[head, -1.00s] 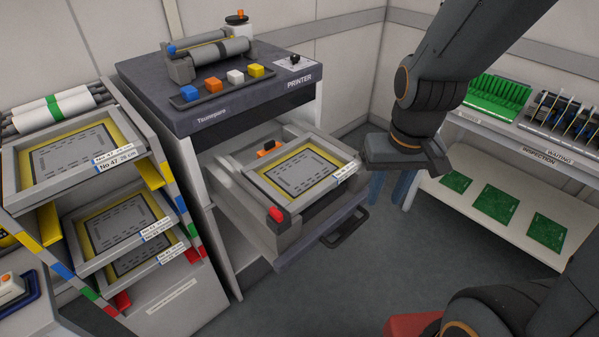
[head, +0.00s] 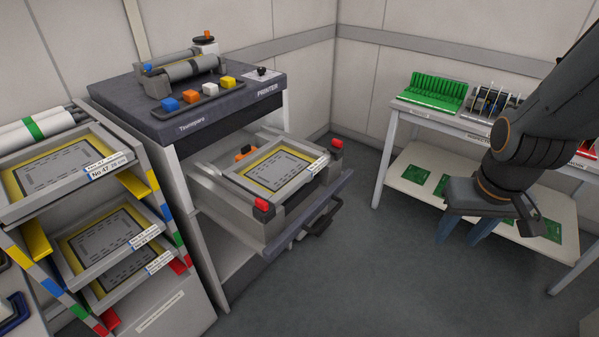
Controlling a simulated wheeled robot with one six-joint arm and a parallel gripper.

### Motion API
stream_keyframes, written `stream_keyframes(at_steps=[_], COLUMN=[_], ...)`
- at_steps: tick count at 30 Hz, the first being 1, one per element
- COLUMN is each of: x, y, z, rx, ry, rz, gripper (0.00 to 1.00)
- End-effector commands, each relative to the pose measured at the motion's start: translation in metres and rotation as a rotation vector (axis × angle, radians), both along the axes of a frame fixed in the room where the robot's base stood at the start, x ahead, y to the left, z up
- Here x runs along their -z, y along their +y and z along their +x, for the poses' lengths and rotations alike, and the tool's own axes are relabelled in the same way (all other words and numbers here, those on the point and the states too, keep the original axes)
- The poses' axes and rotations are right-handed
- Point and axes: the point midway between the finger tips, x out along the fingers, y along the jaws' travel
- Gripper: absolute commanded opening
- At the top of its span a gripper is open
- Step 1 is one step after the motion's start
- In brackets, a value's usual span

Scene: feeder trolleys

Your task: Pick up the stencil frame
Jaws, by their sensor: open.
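A stencil frame (head: 307,183) lies in the open drawer of the printer (head: 190,105). It has a grey rim, a yellow inner border, a grey sheet and a white label on its right side. More stencil frames sit on the rack at left: one on the top shelf (head: 90,182) with a label reading No.47, and two on the lower shelves (head: 110,238). My gripper (head: 465,235) is at the right, well apart from the drawer, in front of the side table. Its blue-grey fingers point down, open and with nothing between them.
The printer drawer (head: 285,238) is pulled out, with red clamps at its front corners. A side table (head: 402,112) at right carries green boards in racks and a lower shelf of green boards. The floor (head: 330,270) between is clear.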

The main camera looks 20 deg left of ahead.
Motion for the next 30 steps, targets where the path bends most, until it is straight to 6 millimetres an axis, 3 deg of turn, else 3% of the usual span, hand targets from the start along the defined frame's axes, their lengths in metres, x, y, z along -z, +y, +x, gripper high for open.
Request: stream_keyframes(at_steps=[4, 8, 12, 14, 17, 21, 24, 30], x=[0.039, 0.068, 0.093, 0.102, 0.114, 0.123, 0.125, 0.123], y=[0.019, 0.057, 0.12, 0.152, 0.205, 0.267, 0.294, 0.319], z=[0.074, 0.146, 0.2, 0.214, 0.224, 0.215, 0.202, 0.182], rx=[-0.337, -0.711, -1.111, -1.265, -1.493, -1.705, -1.777, -1.808], ry=[-0.182, -0.408, -0.677, -0.804, -1.035, -1.364, -1.562, -1.788], rz=[-0.084, -0.178, -0.268, -0.304, -0.355, -0.412, -0.442, -0.474], gripper=[0.41, 0.41, 0.41, 0.41, 0.41, 0.41, 0.41, 0.41])
